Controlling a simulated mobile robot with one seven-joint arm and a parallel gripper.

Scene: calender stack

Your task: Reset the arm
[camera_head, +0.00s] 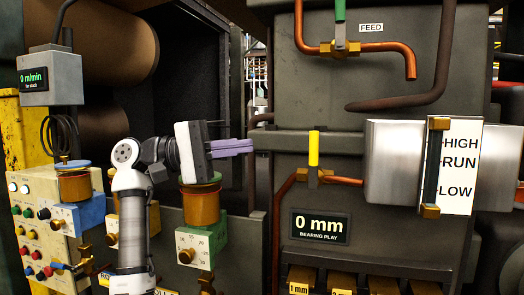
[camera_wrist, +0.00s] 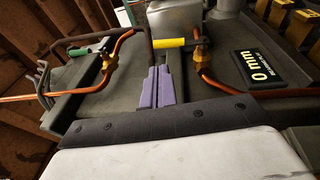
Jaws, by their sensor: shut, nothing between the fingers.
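My gripper (camera_head: 252,147) is on the end of my white and black arm, near the middle of the head view. Its two purple fingers are together and hold nothing. In the wrist view the shut fingers (camera_wrist: 158,86) point toward the grey machine body (camera_wrist: 216,113). In the head view the fingertips lie just left of the machine's grey front (camera_head: 340,100). I cannot tell whether they touch it.
A yellow-handled valve (camera_head: 313,150) stands right of the fingers and a green-handled valve (camera_head: 340,25) above. Orange-brown cups (camera_head: 201,205) on valve blocks stand below my wrist. A button panel (camera_head: 35,215) is at left. A "0 mm" display (camera_head: 319,226) is lower right. A HIGH/RUN/LOW gauge (camera_head: 459,165) is at right.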

